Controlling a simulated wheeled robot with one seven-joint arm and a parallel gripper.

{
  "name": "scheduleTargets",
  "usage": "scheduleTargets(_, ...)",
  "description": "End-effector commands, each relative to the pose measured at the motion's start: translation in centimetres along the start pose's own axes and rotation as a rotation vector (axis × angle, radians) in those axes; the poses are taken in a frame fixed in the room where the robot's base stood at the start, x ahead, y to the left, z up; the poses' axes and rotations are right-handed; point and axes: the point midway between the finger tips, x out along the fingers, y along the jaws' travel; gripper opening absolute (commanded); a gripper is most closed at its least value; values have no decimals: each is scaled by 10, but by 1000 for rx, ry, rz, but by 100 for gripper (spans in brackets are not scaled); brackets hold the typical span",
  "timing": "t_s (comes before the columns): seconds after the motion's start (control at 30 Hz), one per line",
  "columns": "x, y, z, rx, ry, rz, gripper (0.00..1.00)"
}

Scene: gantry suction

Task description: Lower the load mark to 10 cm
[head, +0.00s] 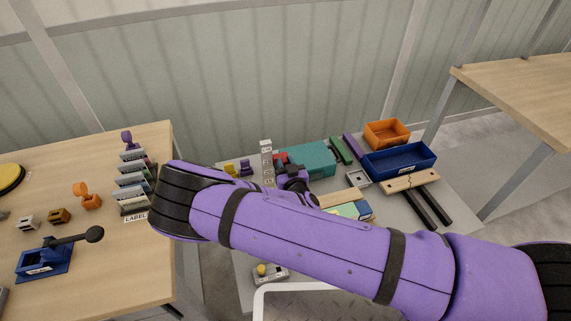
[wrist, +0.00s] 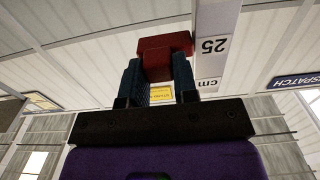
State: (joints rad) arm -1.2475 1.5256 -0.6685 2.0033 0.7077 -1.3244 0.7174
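The load mark is a red block (wrist: 165,43) in the wrist view, beside a white upright scale (wrist: 212,55) that reads "25 cm" there. My gripper (wrist: 157,75) has its two dark blue fingers on either side of the red block's narrower part, apparently touching it on both sides. In the head view the red block (head: 281,158) shows small, just right of the numbered scale (head: 267,168). My gripper (head: 287,172) is at it, partly hidden by my own arm. The exact height reading of the mark cannot be told.
A teal box (head: 312,160) stands close right of the scale. Green and purple bars, an orange bin (head: 387,133) and a blue bin (head: 399,160) lie farther right. Small yellow and purple pieces (head: 238,169) are to the left. A wooden table (head: 120,275) holds a label rack.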

Motion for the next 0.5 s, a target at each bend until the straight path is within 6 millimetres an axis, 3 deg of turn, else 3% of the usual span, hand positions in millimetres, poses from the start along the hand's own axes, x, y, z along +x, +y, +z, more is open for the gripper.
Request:
scheduleTargets(0.03, 0, 0, 0, 0, 0, 0, 10)
scheduleTargets(0.1, 0, 0, 0, 0, 0, 0, 0)
scheduleTargets(0.27, 0, 0, 5, 0, -1, 0, 0)
scheduleTargets(0.37, 0, 1, 22, 0, -3, -1, 0)
scheduleTargets(0.5, 0, 2, 63, 1, -3, 1, 0)
